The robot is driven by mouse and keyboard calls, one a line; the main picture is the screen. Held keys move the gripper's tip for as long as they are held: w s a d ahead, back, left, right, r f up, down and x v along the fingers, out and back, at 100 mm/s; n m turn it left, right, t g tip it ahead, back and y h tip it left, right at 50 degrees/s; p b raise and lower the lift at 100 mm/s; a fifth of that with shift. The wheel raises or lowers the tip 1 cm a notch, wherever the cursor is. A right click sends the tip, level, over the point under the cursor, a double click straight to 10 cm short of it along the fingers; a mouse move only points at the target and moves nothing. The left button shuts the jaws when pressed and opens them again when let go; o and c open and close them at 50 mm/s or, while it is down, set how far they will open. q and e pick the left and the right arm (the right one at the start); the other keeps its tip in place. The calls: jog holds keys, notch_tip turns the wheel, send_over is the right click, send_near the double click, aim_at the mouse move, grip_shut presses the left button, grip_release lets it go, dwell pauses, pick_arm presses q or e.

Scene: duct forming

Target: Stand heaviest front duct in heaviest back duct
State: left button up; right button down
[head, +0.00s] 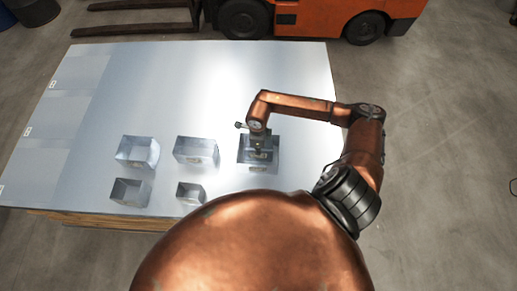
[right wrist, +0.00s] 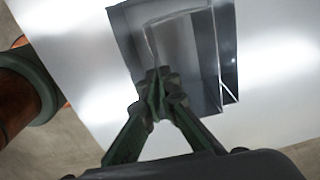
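A larger open square duct (head: 272,143) stands at the right end of the back row on the table. A smaller duct (head: 258,157) shows inside its outline, partly hidden by my right gripper (head: 257,148). In the right wrist view, the smaller duct (right wrist: 185,45) lies within the dark walls of the larger duct (right wrist: 228,50). My right gripper (right wrist: 158,85) has its fingertips together at the smaller duct's near wall and looks shut on it. I cannot tell whether the smaller duct rests on the bottom. My left gripper is not in view.
Two other back ducts (head: 137,151) (head: 195,150) and two smaller front ducts (head: 130,192) (head: 189,193) stand to the left on the metal table (head: 220,80). The table behind them is clear. An orange forklift (head: 330,12) stands beyond the far edge.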

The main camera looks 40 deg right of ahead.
jog(key=c, duration=2.6)
grip_release()
jog(key=shift+c, duration=0.2)
jog(key=o, duration=0.6)
jog(key=shift+c, duration=0.2)
jog(key=shift+r+p, duration=1.75)
jog(key=shift+r, duration=1.75)
